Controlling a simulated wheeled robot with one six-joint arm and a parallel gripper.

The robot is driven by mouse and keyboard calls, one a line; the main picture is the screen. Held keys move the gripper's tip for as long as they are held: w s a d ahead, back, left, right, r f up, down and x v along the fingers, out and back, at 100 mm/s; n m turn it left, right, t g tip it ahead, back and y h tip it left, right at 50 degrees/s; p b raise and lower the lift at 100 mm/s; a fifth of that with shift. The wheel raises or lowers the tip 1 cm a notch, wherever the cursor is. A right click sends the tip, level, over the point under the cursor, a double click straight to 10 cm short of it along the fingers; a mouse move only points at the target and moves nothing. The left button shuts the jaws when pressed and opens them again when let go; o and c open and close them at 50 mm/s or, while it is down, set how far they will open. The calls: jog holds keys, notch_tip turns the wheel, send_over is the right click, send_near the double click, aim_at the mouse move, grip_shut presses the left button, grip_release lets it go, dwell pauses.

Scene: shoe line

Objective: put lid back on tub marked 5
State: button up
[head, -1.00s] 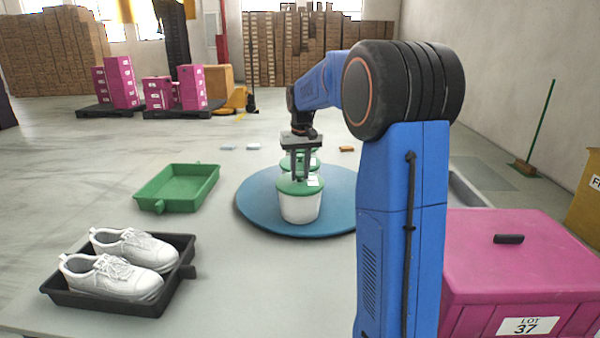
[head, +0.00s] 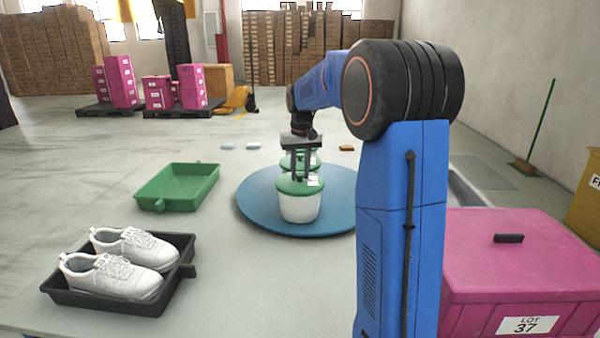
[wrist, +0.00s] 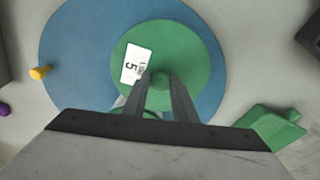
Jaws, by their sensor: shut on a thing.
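The white tub (head: 300,208) stands near the front of a round blue turntable (head: 258,208), with a green lid (head: 290,187) over its mouth. In the wrist view the lid (wrist: 195,65) carries a white label (wrist: 136,65) with a sideways 5. My gripper (head: 301,178) is above the tub, its fingers pointing down. It is shut on the lid's knob, which shows between the fingertips in the wrist view (wrist: 160,80). The lid looks level and touching the rim; I cannot tell whether it is fully seated. A second green-lidded tub (head: 312,161) stands behind, partly hidden by my gripper.
An empty green tray (head: 165,203) lies left of the turntable. A black tray (head: 150,305) with white shoes (head: 120,275) is front left. A pink LOT 37 box (head: 525,260) stands at the right. A yellow peg (wrist: 40,72) shows at the turntable's edge.

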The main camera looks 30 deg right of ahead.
dwell(0.3)
jog(key=o, duration=1.6)
jog(key=shift+r, duration=3.5)
grip_shut()
